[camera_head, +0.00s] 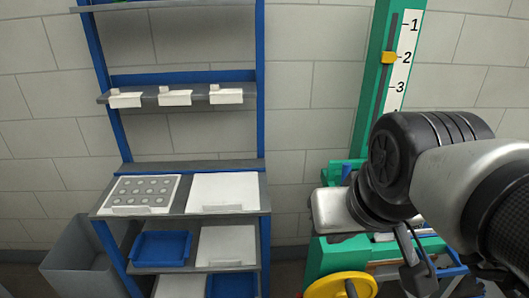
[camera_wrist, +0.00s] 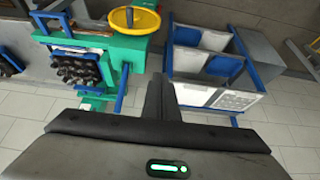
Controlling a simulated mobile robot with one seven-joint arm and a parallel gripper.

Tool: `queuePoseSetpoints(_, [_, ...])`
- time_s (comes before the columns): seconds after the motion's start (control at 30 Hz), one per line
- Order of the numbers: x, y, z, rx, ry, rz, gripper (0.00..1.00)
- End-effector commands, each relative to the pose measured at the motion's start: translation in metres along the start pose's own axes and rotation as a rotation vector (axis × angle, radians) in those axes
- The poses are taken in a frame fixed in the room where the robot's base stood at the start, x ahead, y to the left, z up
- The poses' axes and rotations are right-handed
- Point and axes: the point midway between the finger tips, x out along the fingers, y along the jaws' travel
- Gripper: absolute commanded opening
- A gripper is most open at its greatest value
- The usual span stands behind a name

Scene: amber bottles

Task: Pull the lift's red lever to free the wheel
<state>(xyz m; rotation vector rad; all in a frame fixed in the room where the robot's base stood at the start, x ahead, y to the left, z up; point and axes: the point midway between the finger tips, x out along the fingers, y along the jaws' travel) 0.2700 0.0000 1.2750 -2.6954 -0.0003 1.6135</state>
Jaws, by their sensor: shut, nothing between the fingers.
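The lift is a green machine with a tall green column (camera_head: 373,90) and a number scale at the right of the head view. Its yellow wheel (camera_head: 341,286) is at the bottom edge there. The wheel (camera_wrist: 134,20) also shows on the green lift body (camera_wrist: 95,47) at the top of the wrist view. I cannot make out the red lever in either view. My gripper (camera_wrist: 163,80) is shut and empty, below and right of the wheel in the wrist view and apart from it. My arm covers part of the lift in the head view.
A blue-framed shelf rack (camera_head: 262,120) with trays stands left of the lift. A grey bin (camera_head: 80,272) is at its left. In the wrist view, a blue rack (camera_wrist: 88,93) holds several dark bottles. Open tiled floor (camera_wrist: 30,130) lies around the lift.

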Motion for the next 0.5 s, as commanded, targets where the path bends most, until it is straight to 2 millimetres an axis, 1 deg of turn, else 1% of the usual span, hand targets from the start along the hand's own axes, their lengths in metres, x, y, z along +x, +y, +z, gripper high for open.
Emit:
queuePoseSetpoints(0.1, [0.001,0.000,0.000,-0.001,-0.003,0.000,0.00])
queuePoseSetpoints(0.17, [0.006,0.000,-0.001,-0.003,-0.016,0.001,0.00])
queuePoseSetpoints(0.27, [0.023,-0.001,-0.005,-0.012,-0.068,0.009,0.00])
queuePoseSetpoints(0.37, [0.055,-0.002,-0.013,-0.030,-0.156,0.032,0.00])
queuePoseSetpoints(0.47, [0.100,-0.004,-0.023,-0.059,-0.259,0.082,0.00])
queuePoseSetpoints(0.5, [0.120,-0.006,-0.027,-0.073,-0.299,0.107,0.00])
